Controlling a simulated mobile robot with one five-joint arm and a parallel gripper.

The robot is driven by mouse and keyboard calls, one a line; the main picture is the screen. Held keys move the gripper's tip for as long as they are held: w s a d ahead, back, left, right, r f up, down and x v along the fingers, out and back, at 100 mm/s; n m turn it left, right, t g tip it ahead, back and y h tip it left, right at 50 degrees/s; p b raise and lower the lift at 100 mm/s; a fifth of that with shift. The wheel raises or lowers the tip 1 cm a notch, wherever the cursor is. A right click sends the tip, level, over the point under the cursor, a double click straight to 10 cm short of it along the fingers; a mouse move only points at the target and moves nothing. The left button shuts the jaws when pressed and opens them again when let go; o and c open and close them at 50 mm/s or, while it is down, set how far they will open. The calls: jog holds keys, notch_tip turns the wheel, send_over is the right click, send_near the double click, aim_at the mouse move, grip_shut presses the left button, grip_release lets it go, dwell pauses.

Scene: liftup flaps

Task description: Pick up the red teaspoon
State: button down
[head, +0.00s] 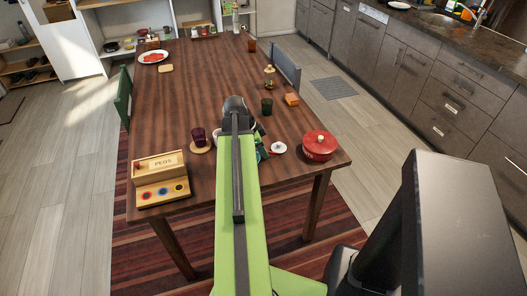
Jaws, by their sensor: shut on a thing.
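I cannot make out the red teaspoon in the head view. My gripper (236,106) is over the middle of the wooden table (190,100), at the far end of my green arm. Its dark housing shows from behind, and the fingertips are hidden by it and the arm. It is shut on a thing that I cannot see.
A red lidded pot (319,146) stands at the near right, beside a small white-lidded item (278,148). A dark purple cup (198,138) and a pegs box (159,168) are at the left. A dark green cup (267,106) stands right of my gripper. The table's left middle is clear.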

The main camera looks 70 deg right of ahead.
aim_at(269, 152)
notch_tip(269, 152, up, 5)
jog(key=p, duration=0.4)
jog(key=shift+f, duration=0.15)
jog(key=s+r+p, duration=0.5)
jog(key=s, duration=0.6)
jog(key=shift+s+d+r+p, duration=0.2)
jog(key=shift+s+r+p, duration=0.15)
jog(key=shift+r+p, duration=0.05)
